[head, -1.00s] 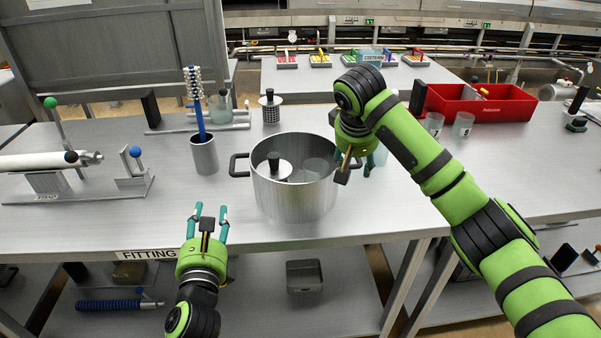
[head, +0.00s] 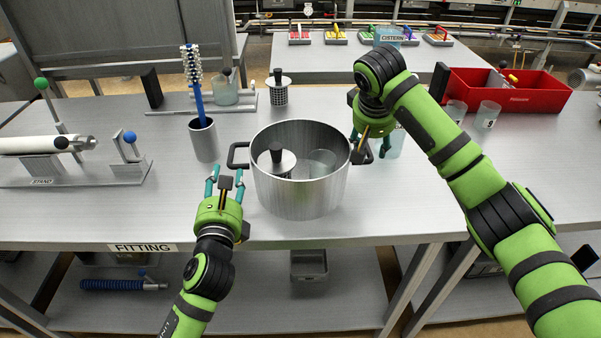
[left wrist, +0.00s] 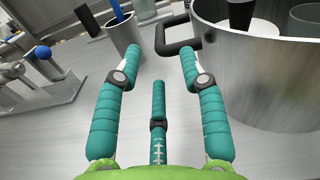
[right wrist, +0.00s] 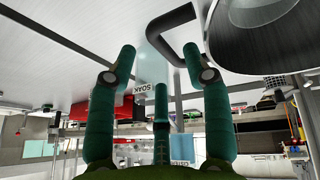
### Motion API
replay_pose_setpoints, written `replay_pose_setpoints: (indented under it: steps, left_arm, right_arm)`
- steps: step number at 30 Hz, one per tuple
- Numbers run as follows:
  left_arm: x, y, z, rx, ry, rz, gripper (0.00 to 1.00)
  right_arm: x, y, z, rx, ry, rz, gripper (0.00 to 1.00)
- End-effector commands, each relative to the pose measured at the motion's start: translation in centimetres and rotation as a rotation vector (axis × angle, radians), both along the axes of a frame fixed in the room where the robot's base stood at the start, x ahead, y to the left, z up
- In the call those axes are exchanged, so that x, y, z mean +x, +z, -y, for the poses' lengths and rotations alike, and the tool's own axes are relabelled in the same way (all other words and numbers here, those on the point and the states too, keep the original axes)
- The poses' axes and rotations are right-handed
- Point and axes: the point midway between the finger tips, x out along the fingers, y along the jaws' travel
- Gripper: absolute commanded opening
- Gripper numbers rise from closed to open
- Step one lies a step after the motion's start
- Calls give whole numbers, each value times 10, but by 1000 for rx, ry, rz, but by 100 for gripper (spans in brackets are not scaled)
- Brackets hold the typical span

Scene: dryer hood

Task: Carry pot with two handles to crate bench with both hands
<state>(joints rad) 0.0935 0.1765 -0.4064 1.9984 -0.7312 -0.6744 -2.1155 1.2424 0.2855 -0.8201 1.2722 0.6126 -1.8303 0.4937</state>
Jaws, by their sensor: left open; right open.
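The steel pot (head: 301,190) stands on the metal bench, with a black plunger-like thing (head: 277,160) and a clear cup (head: 321,163) inside. Its left black handle (head: 238,155) also shows in the left wrist view (left wrist: 172,38). My left gripper (head: 225,172) is open and empty, just in front of that handle. My right gripper (head: 375,150) is open beside the right handle (head: 362,153), which shows just beyond its fingers in the right wrist view (right wrist: 178,28). I cannot tell whether its fingers touch the handle. I cannot identify the crate bench.
A grey cup with a blue brush (head: 204,140) stands left of the pot. A red bin (head: 510,92) and clear beakers (head: 487,115) are at the right. A stand with a white tube (head: 40,146) is at the far left. The bench front right of the FITTING label (head: 142,247) is clear.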

Motion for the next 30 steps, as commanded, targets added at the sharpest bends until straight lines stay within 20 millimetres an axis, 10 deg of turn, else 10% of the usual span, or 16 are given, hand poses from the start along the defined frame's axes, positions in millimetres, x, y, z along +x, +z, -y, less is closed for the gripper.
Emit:
replay_pose_setpoints:
  steps: [13,28,30]
  left_arm:
    - [79,0,-3,-2,0,0,41]
    - [93,0,-4,0,0,0,41]
    - [93,0,-4,0,0,0,17]
  right_arm:
    - [18,-43,8,-1,-2,-2,50]
    - [21,-50,9,-1,0,0,50]
    - [21,-50,9,0,0,0,26]
